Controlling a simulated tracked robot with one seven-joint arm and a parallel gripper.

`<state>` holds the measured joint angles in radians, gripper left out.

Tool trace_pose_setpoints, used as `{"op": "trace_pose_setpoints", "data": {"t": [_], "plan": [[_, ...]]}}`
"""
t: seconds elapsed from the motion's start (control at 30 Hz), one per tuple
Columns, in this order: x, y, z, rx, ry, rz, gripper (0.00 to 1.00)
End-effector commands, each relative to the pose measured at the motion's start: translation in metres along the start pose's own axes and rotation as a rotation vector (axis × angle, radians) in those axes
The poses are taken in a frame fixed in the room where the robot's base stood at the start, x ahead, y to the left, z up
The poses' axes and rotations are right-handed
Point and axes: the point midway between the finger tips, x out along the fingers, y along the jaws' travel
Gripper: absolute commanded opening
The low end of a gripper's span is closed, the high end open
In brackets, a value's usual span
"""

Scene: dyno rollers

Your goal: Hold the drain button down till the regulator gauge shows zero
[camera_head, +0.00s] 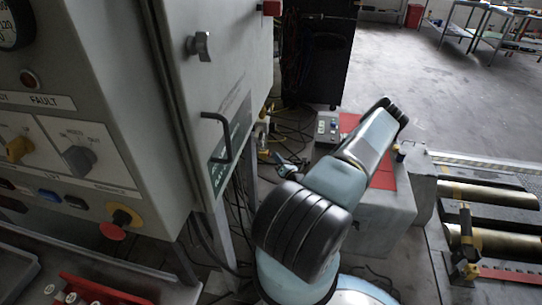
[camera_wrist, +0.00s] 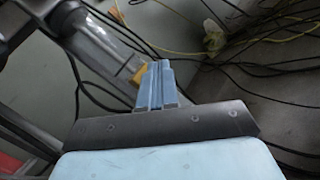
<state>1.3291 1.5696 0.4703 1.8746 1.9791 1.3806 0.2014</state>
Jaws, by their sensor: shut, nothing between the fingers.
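My gripper (camera_wrist: 157,66) shows in the wrist view with its two blue fingers together and nothing between them. The fingers point toward a floor area with cables. A small orange-yellow part (camera_wrist: 140,75) appears just left of the fingertips; I cannot tell if they touch. In the head view my arm hides the gripper. I cannot make out a drain button or identify a regulator gauge in either view. A dial gauge (camera_head: 12,26) on the cabinet is cut off at the top left of the head view, and its needle is unreadable.
A grey control cabinet (camera_head: 125,120) with knobs and a door handle (camera_head: 222,138) stands left. A grey box with a red top (camera_head: 385,172) stands behind my arm, beside rollers (camera_head: 500,243). Black cables (camera_wrist: 260,68) cross the floor. Open floor (camera_head: 440,95) lies at the back right.

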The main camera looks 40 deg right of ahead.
Motion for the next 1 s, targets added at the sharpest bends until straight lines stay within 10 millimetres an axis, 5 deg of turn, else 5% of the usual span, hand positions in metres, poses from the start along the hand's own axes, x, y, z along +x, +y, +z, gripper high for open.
{"op": "trace_pose_setpoints", "data": {"t": [1.0], "plan": [[0.0056,0.0037,-0.0039,0.000,0.000,-0.001,0.00]]}}
